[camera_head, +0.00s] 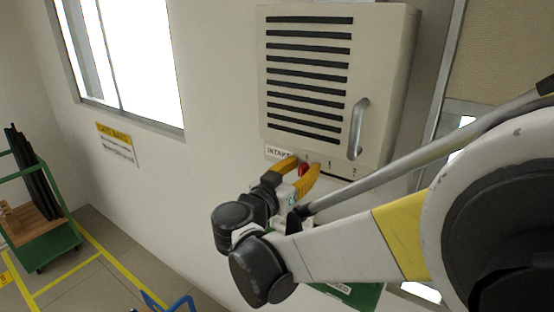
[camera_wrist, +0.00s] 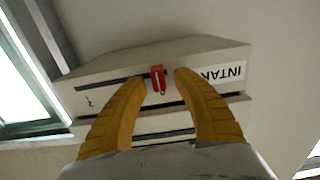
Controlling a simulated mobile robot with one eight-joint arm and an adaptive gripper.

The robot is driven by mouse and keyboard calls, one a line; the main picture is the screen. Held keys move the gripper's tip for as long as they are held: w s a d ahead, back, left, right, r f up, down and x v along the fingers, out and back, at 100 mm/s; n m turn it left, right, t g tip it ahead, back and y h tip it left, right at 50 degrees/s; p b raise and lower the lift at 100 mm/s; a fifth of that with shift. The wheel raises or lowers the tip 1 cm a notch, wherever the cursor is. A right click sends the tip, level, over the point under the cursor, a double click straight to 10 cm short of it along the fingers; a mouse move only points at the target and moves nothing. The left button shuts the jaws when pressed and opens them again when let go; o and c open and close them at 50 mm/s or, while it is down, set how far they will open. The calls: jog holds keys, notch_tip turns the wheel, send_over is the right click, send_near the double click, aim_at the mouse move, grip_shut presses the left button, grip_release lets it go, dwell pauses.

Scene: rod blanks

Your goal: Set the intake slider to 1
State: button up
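The intake slider's red knob (camera_head: 303,169) is on the lower edge of the wall cabinet (camera_head: 392,70), just right of the INTAKE label (camera_head: 279,153). In the head view, the marks 1 (camera_head: 329,163) and 2 (camera_head: 353,170) lie to its right. In the wrist view, which sees the label upside down, the red knob (camera_wrist: 158,78) is beside a 0 mark, at one end of a dark slot (camera_wrist: 110,83). My gripper (camera_head: 305,166) has its yellow fingers on either side of the knob, with visible gaps in the wrist view (camera_wrist: 160,77). It is open.
A dark louvre grille covers the cabinet front. A window (camera_head: 140,60) and a yellow sign (camera_head: 116,140) are on the wall to the left. A green cart (camera_head: 45,245) stands at far left.

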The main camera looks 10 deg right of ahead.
aim_at(329, 170)
jog(key=shift+a, duration=0.1)
grip_shut()
jog(key=s+d, duration=0.4)
jog(key=shift+s+d+b, duration=0.25)
jog(key=shift+b, duration=0.05)
jog(key=shift+w+a, duration=0.1)
grip_release()
